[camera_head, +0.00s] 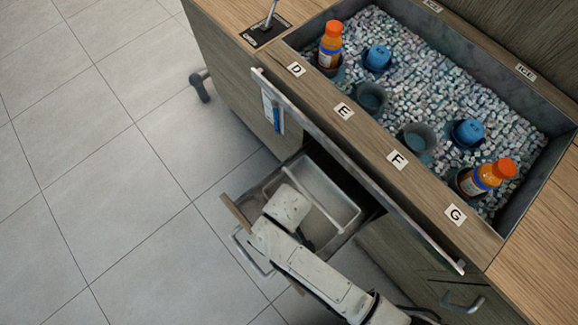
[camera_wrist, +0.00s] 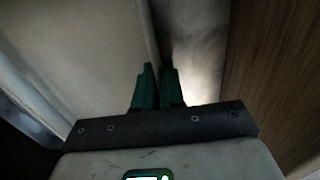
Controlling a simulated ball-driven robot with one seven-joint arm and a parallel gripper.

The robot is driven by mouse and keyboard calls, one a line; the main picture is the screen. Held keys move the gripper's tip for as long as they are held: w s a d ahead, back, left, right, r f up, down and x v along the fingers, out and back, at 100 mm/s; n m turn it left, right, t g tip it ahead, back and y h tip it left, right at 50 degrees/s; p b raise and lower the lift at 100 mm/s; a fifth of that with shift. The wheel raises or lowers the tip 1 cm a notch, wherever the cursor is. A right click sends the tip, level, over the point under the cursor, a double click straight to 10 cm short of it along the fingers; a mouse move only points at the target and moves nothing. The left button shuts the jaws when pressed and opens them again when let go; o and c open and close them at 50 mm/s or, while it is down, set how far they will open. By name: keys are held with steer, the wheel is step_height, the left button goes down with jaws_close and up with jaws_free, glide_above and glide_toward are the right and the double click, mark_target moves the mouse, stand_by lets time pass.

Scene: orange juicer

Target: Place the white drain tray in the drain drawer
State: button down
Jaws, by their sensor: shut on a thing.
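The white drain tray (camera_head: 335,196) is a pale, shallow rectangular tray. In the head view it sits within the outline of the open drain drawer (camera_head: 236,213) under the counter; whether it rests flat on the drawer floor cannot be told. My gripper's fingertips are hidden behind my wrist in the head view. In the wrist view my gripper (camera_wrist: 159,86) has its two dark green fingers close together, shut on the thin wall of the tray (camera_wrist: 95,45). A wooden drawer panel (camera_wrist: 275,70) is just to the right of the fingers there.
Above the drawer runs a long metal rail (camera_head: 365,175) along the counter edge. An ice bin (camera_head: 480,75) on the counter holds orange-capped bottles (camera_head: 331,42), blue-topped containers (camera_head: 378,56) and dark cups (camera_head: 371,97). Another drawer handle (camera_head: 463,302) is at lower right. The tiled floor (camera_head: 90,170) at left is clear.

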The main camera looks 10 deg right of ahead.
steer(key=shift+f, duration=0.15)
steer(key=c, duration=1.2)
jaws_free()
steer(key=shift+c, duration=0.2)
step_height(320, 180, up, 12)
steer(key=p, duration=0.3)
steer(key=shift+r, duration=0.2)
